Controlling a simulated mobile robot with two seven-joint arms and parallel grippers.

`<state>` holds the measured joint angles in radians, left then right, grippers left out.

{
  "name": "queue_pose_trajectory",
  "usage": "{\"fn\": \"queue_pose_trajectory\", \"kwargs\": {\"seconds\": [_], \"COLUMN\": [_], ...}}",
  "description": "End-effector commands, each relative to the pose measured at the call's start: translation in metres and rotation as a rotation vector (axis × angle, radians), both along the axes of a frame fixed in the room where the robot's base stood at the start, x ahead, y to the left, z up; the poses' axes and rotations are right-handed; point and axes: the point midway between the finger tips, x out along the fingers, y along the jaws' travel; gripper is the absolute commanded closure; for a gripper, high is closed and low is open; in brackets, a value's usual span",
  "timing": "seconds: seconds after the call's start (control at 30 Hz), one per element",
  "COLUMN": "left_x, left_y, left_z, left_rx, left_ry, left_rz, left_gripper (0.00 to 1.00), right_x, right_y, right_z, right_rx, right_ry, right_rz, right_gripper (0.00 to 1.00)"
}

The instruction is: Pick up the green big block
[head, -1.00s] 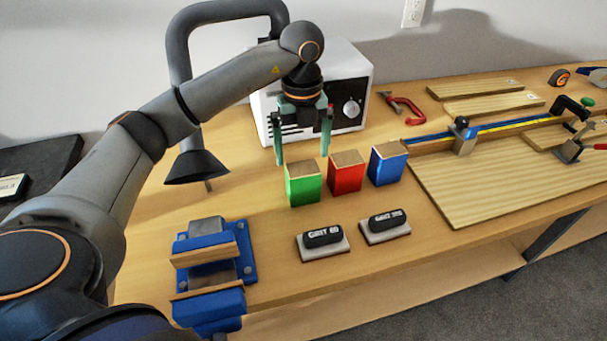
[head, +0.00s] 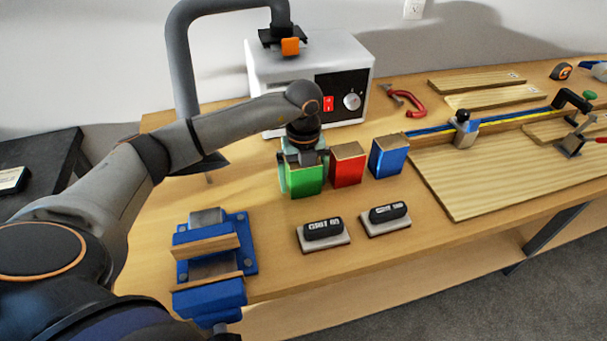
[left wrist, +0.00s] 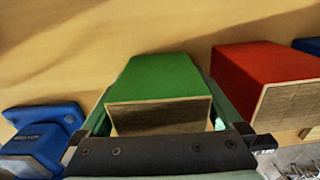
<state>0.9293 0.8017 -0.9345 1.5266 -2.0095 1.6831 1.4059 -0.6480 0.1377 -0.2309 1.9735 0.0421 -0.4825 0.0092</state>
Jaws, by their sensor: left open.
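The green big block (head: 304,182) stands on the wooden workbench, leftmost in a row of three blocks. My left gripper (head: 304,172) points down over it, with one finger on its left side and one on its right. The left wrist view shows the green block (left wrist: 160,78) between the two open fingers (left wrist: 160,115). I cannot tell whether the fingers touch its sides. Its top is partly hidden by the gripper in the head view. My right gripper is not in view.
A red block (head: 347,168) stands close to the right of the green one, then a blue block (head: 388,160). Two sanding blocks (head: 324,235) (head: 386,219) and a blue vise (head: 213,260) are in front. A white machine (head: 277,70) stands behind.

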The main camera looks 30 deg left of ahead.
Motion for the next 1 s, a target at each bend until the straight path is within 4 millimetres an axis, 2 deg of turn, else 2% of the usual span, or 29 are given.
{"fn": "queue_pose_trajectory", "kwargs": {"seconds": [0.13,0.8,1.0], "left_x": [0.0001,0.0002,0.0004], "left_y": [-0.0001,-0.0001,0.0000], "left_z": [0.0002,0.0010,0.0015], "left_rx": [0.000,-0.001,-0.001], "left_ry": [0.000,-0.001,-0.002], "left_rz": [0.000,0.001,0.001], "left_gripper": [0.01,0.77,0.78], "right_x": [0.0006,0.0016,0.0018], "right_y": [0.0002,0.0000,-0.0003], "right_z": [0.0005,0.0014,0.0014], "right_rx": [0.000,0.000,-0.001], "right_ry": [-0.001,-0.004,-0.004], "right_rz": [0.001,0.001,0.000], "right_gripper": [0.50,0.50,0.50]}}
